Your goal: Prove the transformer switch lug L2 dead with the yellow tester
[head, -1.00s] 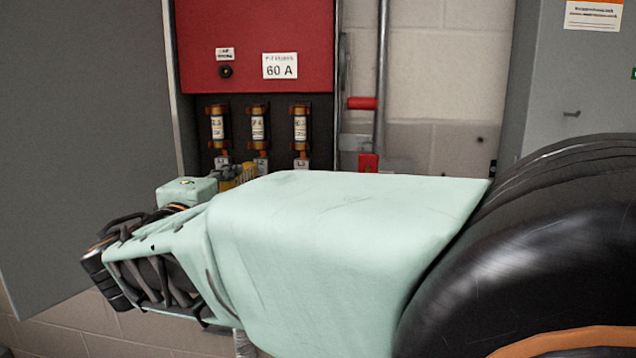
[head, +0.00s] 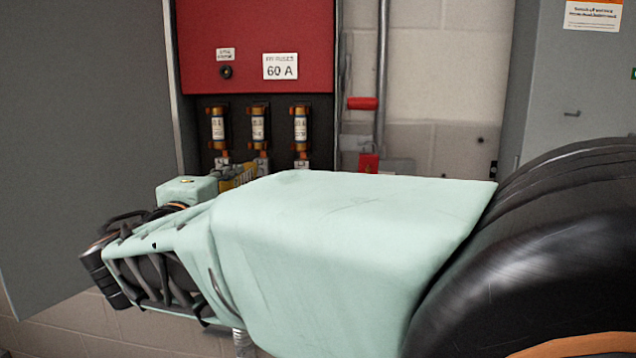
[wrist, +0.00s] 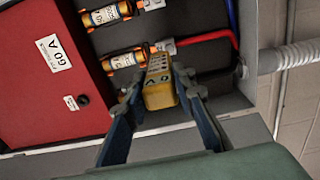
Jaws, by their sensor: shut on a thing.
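The yellow tester (wrist: 160,92) is held between the two fingers of my gripper (wrist: 158,95) in the wrist view. Its far end points at the row of lugs and is close to a pale lug block (wrist: 165,46) with a red wire. I cannot tell whether it touches or which lug this is. In the head view the tester (head: 238,177) shows just in front of the left and middle lugs, partly behind my arm. The middle lug (head: 262,163) is partly covered there. The right lug, marked L3 (head: 301,164), is clear. The gripper fingers are hidden in the head view.
The fuses (head: 258,124) stand above the lugs, under a red cover (head: 256,45) marked 60 A. The open grey door (head: 85,130) is at left. A red-handled lever (head: 362,103) is at right. Blue and red wires (wrist: 205,38) run inside the enclosure.

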